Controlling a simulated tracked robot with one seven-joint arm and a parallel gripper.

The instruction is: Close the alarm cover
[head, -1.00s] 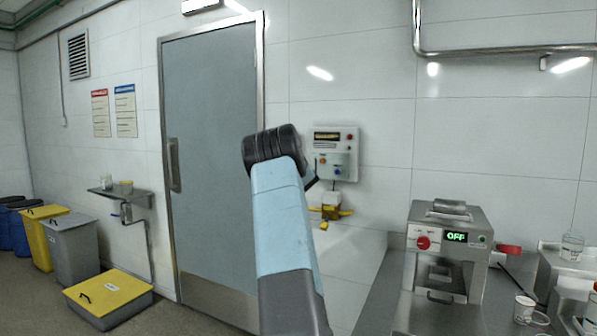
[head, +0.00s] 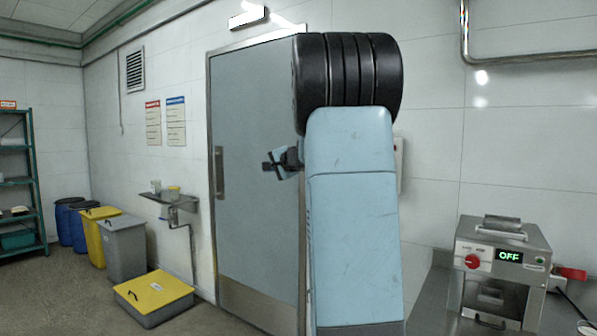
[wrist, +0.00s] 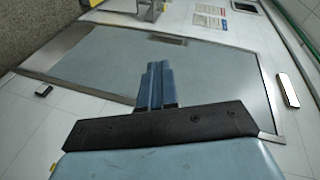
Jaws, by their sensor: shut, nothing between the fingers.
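The wall control box (head: 398,165), where an alarm cover may be, is almost wholly hidden behind my arm in the head view. Only a thin strip of its right edge shows. I cannot see any cover or whether it is open. My gripper (head: 280,164) is in front of the grey door, left of my arm and away from the box. In the wrist view my gripper (wrist: 158,80) has its fingers together, with nothing between them, and the door behind.
The grey door (head: 252,120) has a handle (head: 218,172) on its left. A small sink (head: 168,199), yellow and grey bins (head: 126,247) and a low yellow-lidded box (head: 153,292) stand left. A steel machine reading OFF (head: 503,262) stands at right.

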